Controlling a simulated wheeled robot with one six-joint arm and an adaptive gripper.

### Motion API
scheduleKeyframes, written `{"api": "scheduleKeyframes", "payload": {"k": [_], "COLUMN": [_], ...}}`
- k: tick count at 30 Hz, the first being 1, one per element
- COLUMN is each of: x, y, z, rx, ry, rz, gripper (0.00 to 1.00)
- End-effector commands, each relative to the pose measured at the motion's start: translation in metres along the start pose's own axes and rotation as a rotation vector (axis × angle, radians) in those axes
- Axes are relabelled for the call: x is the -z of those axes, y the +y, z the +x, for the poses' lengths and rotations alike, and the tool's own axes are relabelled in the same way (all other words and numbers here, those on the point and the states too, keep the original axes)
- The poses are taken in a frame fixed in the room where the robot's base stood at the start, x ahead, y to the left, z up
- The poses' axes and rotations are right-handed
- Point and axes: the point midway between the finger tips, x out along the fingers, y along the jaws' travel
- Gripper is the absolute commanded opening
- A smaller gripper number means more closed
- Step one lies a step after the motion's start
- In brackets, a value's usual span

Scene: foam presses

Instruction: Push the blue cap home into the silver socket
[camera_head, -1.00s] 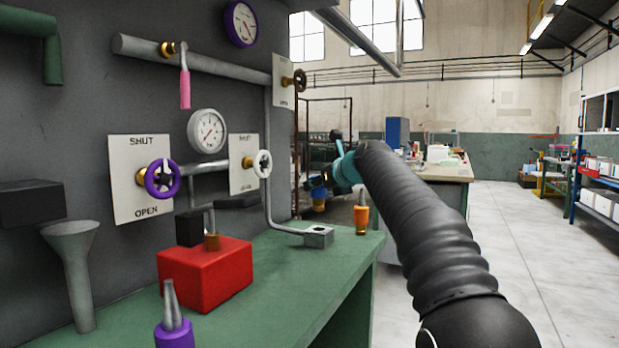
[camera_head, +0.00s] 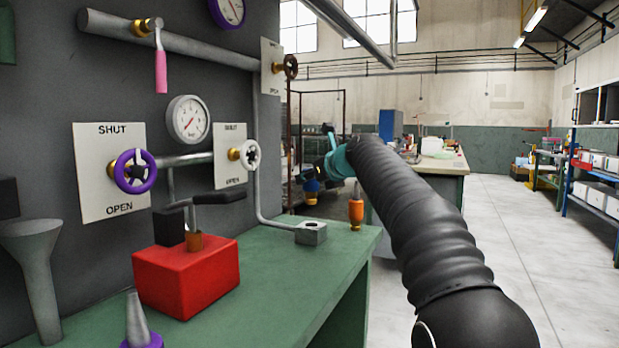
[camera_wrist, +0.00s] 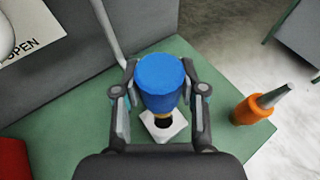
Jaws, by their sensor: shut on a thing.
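The blue cap (camera_wrist: 160,80) is held between the two fingers of my gripper (camera_wrist: 160,98) in the wrist view. A brass-coloured lower end shows under it. In the head view the cap (camera_head: 311,187) hangs at the end of my arm, with my gripper (camera_head: 312,172) around it. The silver socket (camera_head: 311,233) is a small square block with a dark hole, on the green bench top. In the wrist view the socket (camera_wrist: 178,130) lies below the cap in the picture, partly hidden by it. In the head view the cap shows above the socket and apart from it.
An orange bottle with a grey nozzle (camera_head: 356,208) stands right of the socket near the bench (camera_head: 275,280) edge. A red block (camera_head: 188,275) and a purple-based nozzle piece (camera_head: 138,322) stand nearer. Pipes, valve wheels and a gauge (camera_head: 188,119) line the dark wall at left.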

Motion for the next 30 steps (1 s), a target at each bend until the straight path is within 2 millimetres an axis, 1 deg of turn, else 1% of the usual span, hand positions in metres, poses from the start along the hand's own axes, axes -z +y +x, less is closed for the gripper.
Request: {"api": "scheduleKeyframes", "payload": {"k": [1, 3, 15, 19, 30], "x": [0.006, 0.012, 0.04, 0.043, 0.043], "y": [0.0, 0.0, 0.0, 0.0, 0.0], "z": [0.002, 0.004, 0.014, 0.015, 0.015], "rx": [0.0, 0.0, 0.001, 0.001, 0.001], "ry": [-0.001, 0.0, -0.001, -0.001, -0.002], "rz": [0.0, 0.001, 0.001, 0.0, 0.0], "gripper": [0.0, 0.0, 0.0, 0.0, 0.0]}}
